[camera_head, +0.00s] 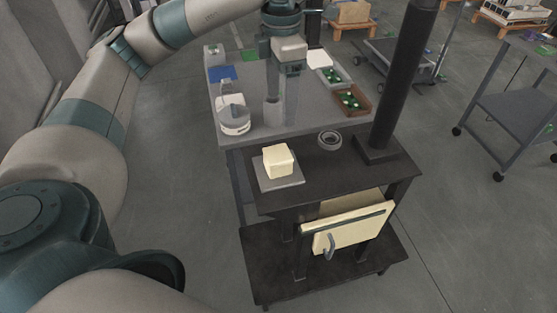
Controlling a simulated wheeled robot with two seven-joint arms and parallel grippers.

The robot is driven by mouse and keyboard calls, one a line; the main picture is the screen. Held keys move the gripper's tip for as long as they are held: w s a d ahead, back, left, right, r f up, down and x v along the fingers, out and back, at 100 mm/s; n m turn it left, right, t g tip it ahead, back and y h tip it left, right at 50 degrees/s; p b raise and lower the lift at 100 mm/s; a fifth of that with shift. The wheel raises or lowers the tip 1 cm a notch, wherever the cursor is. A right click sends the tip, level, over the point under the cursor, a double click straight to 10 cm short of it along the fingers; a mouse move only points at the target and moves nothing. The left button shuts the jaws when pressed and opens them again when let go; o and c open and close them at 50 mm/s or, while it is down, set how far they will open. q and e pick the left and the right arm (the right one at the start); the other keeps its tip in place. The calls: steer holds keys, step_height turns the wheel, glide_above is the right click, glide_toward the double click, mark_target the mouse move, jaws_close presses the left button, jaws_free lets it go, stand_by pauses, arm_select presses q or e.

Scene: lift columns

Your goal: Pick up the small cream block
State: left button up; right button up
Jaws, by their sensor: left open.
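The small cream block (278,161) sits on a flat grey plate (279,184) at the left end of the dark stand (340,178). My left arm reaches across the top of the view. My left gripper (281,108) points down with its fingers apart and nothing between them. It appears beyond the block in the picture, in front of the grey table, and is clear of the block. Its exact height is hard to tell. My right gripper is not in view.
A dark ring-shaped item (329,140) and a thick black column (400,80) stand on the dark stand. A cream panel with a handle (346,232) is below. The grey table (250,95) behind holds a white round device (234,118) and bins (352,100). A cart (515,100) stands right.

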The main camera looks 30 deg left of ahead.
arm_select(q)
steer(key=p, duration=0.1)
glide_above(278, 154)
steer(key=shift+w+d+f, duration=0.1)
steer(key=shift+w+f, duration=0.05)
steer(key=shift+f, duration=1.85)
steer(key=shift+w+d+f, duration=0.1)
steer(key=shift+f, duration=1.9)
step_height(278, 154, down, 3)
steer(key=shift+r+p, duration=0.15)
steer(key=shift+p, duration=0.25)
steer(key=shift+f, duration=0.7)
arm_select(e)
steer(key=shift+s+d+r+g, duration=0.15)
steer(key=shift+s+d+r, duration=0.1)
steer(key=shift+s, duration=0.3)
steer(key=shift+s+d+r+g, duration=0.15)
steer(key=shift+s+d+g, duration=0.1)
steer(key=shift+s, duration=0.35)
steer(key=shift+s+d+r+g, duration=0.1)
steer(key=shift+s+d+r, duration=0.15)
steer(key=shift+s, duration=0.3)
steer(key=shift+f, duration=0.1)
